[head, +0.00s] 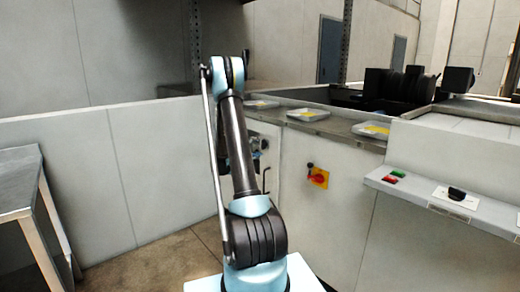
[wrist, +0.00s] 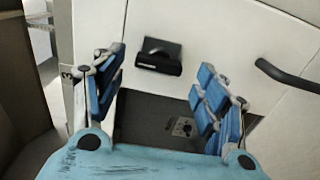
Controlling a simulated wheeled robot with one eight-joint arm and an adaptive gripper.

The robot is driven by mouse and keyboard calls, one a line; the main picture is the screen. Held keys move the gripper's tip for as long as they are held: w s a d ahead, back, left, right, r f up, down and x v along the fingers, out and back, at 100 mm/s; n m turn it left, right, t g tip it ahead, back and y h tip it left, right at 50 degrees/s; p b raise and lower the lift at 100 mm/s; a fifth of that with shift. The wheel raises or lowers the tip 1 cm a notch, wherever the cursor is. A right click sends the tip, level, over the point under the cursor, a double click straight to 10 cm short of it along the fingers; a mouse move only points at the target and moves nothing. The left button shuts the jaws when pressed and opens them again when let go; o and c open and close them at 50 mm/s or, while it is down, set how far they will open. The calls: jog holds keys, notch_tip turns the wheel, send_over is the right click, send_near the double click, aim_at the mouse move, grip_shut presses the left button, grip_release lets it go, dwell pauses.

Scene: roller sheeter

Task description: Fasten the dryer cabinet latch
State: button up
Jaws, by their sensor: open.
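In the wrist view, a black latch-like fitting (wrist: 160,58) sits on a pale cabinet panel (wrist: 215,35). My gripper (wrist: 163,66) is open, with one blue-padded finger to the left and one to the right of this fitting. The jaws hold nothing, and I cannot tell how far the fingers are from the panel. A black bar handle (wrist: 288,76) is on the panel further right. In the head view, my arm stands in front of the cabinet and largely hides my gripper and the fitting.
A dark recessed plate with a small round fitting (wrist: 182,127) lies below the latch. In the head view, a red-and-yellow switch (head: 319,178) is on the cabinet front. Several trays lie on the top. A metal table (head: 20,180) stands left, with open floor (head: 150,265) between.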

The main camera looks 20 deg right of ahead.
jog(key=v, duration=0.9)
jog(key=shift+a, duration=0.15)
jog(key=s+a+r+m+g+y, duration=0.1)
jog(key=s+r+g+y, duration=0.2)
jog(key=s, duration=0.8)
jog(key=s+a+r+m+y, duration=0.15)
jog(key=s+y, duration=0.35)
jog(key=s, duration=0.6)
jog(key=s+a+f+y, duration=0.2)
jog(key=s+a+y, duration=0.1)
jog(key=s, duration=0.6)
jog(key=s+a+f+m+y, duration=0.1)
jog(key=s+a+f+y, duration=0.2)
jog(key=s+a, duration=0.3)
jog(key=s+a+f+g+y, duration=0.1)
jog(key=s+a+f+y, duration=0.2)
jog(key=s, duration=0.8)
jog(key=shift+s+a, duration=0.4)
jog(key=shift+a, duration=0.55)
jog(key=shift+m, duration=0.25)
